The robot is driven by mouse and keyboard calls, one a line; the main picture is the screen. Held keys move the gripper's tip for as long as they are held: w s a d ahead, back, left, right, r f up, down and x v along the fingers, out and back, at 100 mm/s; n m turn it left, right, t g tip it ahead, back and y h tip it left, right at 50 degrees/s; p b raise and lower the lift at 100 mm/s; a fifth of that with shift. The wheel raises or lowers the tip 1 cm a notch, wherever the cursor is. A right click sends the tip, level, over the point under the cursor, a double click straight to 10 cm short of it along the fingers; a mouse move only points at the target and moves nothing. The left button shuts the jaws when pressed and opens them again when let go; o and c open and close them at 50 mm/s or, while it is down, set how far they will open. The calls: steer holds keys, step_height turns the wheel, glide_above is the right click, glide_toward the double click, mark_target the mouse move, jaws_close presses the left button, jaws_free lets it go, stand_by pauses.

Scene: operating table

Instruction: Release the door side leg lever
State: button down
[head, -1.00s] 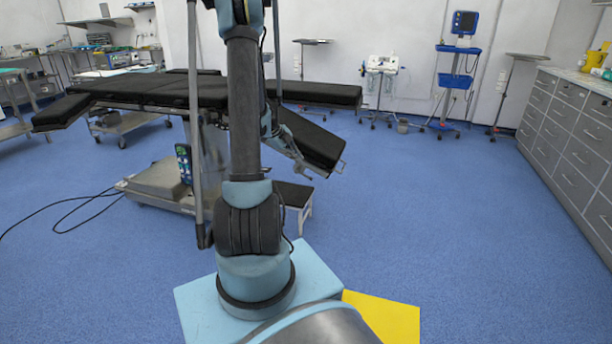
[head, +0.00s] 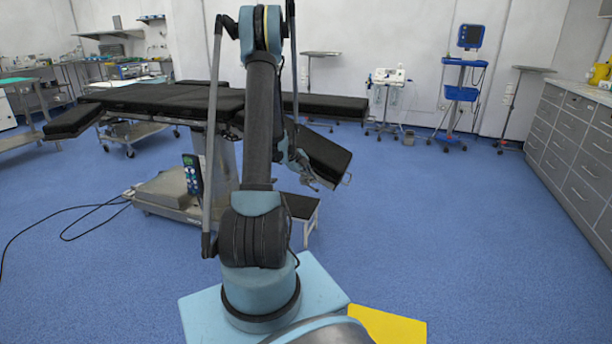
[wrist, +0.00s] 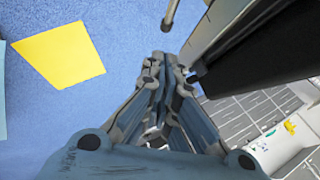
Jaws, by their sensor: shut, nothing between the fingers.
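The operating table (head: 170,97) has black pads and stands in the middle left of the head view. Its leg section (head: 327,158) on the right slopes downward. My gripper (head: 312,180) is beside that section, partly behind my arm. In the wrist view my gripper (wrist: 165,62) is shut and empty. A black pad (wrist: 270,55) with a grey metal side lies just right of the fingers. A small dark piece (wrist: 193,78) shows beside the right fingertip; I cannot tell whether it is the lever. A short grey rod (wrist: 170,14) points down from the top edge.
A dark-topped step stool (head: 298,207) stands under the leg section. Black cables (head: 85,215) lie on the floor at left. Grey drawers (head: 575,140) line the right wall. Blue floor between the table and drawers is clear. A yellow patch (head: 390,325) lies near my base.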

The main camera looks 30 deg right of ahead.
mark_target(318, 191)
steer(key=shift+w+d+f, duration=0.4)
steer(key=shift+f, duration=0.45)
steer(key=shift+w+d+f, duration=0.35)
steer(key=shift+d+f, duration=0.05)
steer(key=shift+f, duration=0.5)
steer(key=shift+w+d+f, duration=0.4)
steer(key=shift+f, duration=0.45)
steer(key=shift+d, duration=0.1)
